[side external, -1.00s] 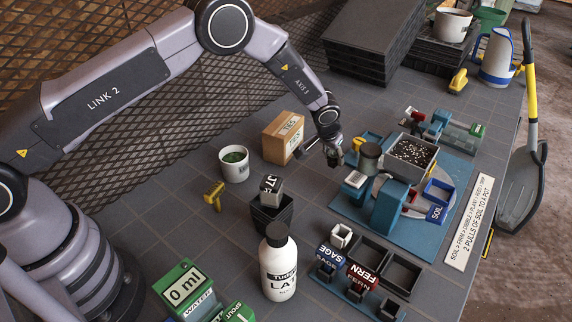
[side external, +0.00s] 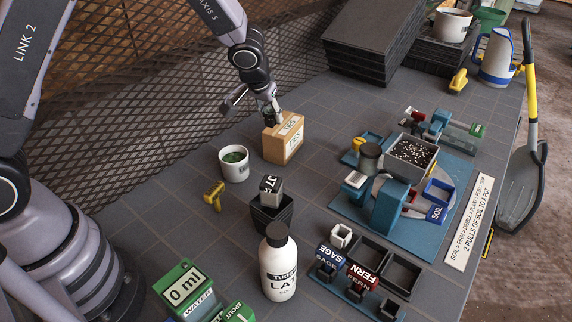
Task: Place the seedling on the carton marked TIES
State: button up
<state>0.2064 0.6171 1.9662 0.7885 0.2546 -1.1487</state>
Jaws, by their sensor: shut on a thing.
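The brown carton marked TIES (side external: 284,142) stands upright on the bench, left of the blue mat. My gripper (side external: 270,117) is over the back left part of the carton's top, pointing down. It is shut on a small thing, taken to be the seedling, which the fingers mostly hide. I cannot tell whether this thing touches the carton top. No other seedling shows clearly on the bench.
A yellow tool (side external: 214,196) and a dark pot with a grey block (side external: 271,206) are nearer. The soil machine (side external: 400,185) is at right. A mesh screen (side external: 150,125) rises behind.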

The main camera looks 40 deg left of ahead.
jog(key=s+a+r+n, duration=0.1)
jog(key=a+r+n, duration=0.1)
jog(key=a+r, duration=0.3)
send_over(285, 121)
jog(key=s, duration=0.2)
jog(key=shift+g+y, duration=0.3)
jog(key=f, duration=0.9)
jog(key=shift+w+d+f, duration=0.2)
jog(key=shift+f, duration=0.1)
jog(key=shift+w+f, duration=0.2)
jog(key=shift+f, duration=1.55)
jog(key=shift+f, duration=0.2)
jog(key=o, duration=0.9)
